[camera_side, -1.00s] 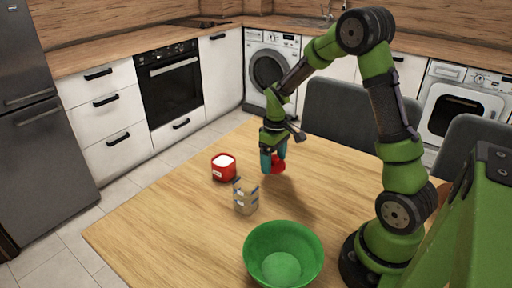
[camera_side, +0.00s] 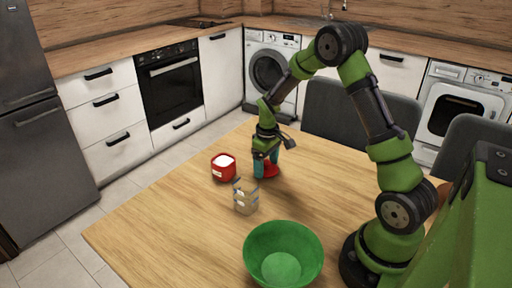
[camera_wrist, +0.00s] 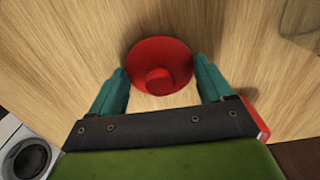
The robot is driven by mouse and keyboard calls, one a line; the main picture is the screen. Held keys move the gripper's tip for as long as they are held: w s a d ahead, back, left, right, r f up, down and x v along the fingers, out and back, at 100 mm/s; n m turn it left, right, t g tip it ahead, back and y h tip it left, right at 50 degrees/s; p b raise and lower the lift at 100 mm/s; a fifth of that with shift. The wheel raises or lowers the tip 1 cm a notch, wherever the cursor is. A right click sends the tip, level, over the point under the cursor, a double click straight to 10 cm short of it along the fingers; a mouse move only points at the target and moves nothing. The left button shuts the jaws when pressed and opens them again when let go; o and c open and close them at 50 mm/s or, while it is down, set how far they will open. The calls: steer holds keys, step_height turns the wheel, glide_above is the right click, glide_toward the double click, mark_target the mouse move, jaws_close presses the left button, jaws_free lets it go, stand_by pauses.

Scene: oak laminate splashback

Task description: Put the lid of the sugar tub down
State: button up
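The red round lid (camera_side: 270,171) with a knob on top lies at table level under my gripper (camera_side: 267,166). In the wrist view the lid (camera_wrist: 160,58) sits between the two teal fingers, knob towards the camera. My gripper (camera_wrist: 160,75) is open. The fingers stand apart on either side of the knob, with gaps between them and it, close to the lid's rim. The red sugar tub (camera_side: 223,173) stands uncovered to the left, with white contents and a label. A red edge at the right of the wrist view (camera_wrist: 258,117) appears to be the tub.
A small beige container with upright clips (camera_side: 245,199) stands in front of the lid. A green bowl (camera_side: 283,245) is at the table's near side. The wooden table (camera_side: 165,225) is clear at the left front. Grey chairs (camera_side: 343,112) stand behind the table.

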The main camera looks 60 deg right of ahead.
mark_target(266, 162)
steer(key=o, duration=0.3)
step_height(266, 162, up, 12)
steer(key=s+a+r+m+t, duration=0.2)
steer(key=s+a+r+t, duration=0.2)
steer(key=s+a+r, duration=0.5)
steer(key=s+a+r+t, duration=0.1)
steer(key=s+a, duration=0.1)
steer(key=a, duration=0.1)
steer(key=s+a+m+t+y, duration=0.1)
steer(key=s+a, duration=0.2)
steer(key=s+a+r+m+t+y, duration=0.1)
steer(key=s+a, duration=0.1)
steer(key=a, duration=0.1)
steer(key=shift+s+a+r, duration=0.15)
steer(key=shift+s+r, duration=0.1)
steer(key=shift+r, duration=0.1)
